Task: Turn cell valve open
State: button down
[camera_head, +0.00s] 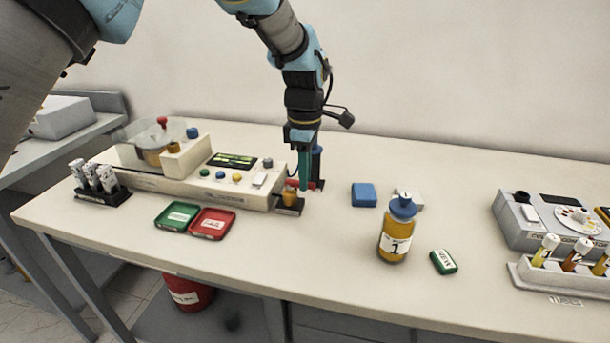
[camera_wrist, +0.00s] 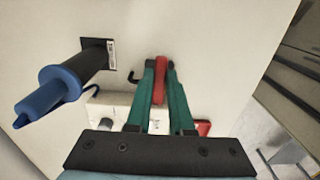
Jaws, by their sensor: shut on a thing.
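The cell valve shows as a red handle (camera_wrist: 161,80) between my green fingertips in the wrist view. It also shows in the head view as a small red lever (camera_head: 293,184) at the right end of the cream tester unit (camera_head: 170,180). My gripper (camera_head: 304,185) reaches down to it there. In the wrist view my gripper (camera_wrist: 160,67) is shut on the red handle, with one finger along each side. The fingers hide part of the valve, and its body cannot be made out clearly.
A dark post with a blue top (camera_wrist: 48,88) stands close beside my gripper. A small amber cup (camera_head: 290,197) sits just in front of the valve. Green (camera_head: 178,216) and red (camera_head: 212,223) trays lie in front of the unit. An amber bottle (camera_head: 397,230) stands to the right.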

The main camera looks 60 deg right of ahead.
jog(key=shift+a, duration=0.1)
dwell(0.4)
jog(key=m, duration=0.2)
jog(key=a+m, duration=0.1)
jog(key=m, duration=0.2)
jog(key=shift+s+a, duration=0.1)
jog(key=shift+a, duration=0.1)
jog(key=m, duration=0.1)
jog(key=a+m, duration=0.1)
jog(key=m, duration=0.2)
jog(key=shift+w+a+b, duration=0.2)
jog(key=shift+w+b, duration=0.05)
jog(key=shift+b, duration=0.15)
jog(key=shift+w+a+m, duration=0.25)
jog(key=shift+w+m, duration=0.05)
jog(key=shift+m, duration=1.15)
jog(key=shift+w+a+m, duration=0.25)
jog(key=shift+w+m, duration=0.1)
jog(key=shift+m, duration=1.15)
jog(key=shift+w+a+m, duration=0.25)
jog(key=shift+w+m, duration=0.05)
jog(key=shift+m, duration=1.15)
jog(key=c, duration=0.8)
grip_release()
jog(key=shift+r, duration=0.1)
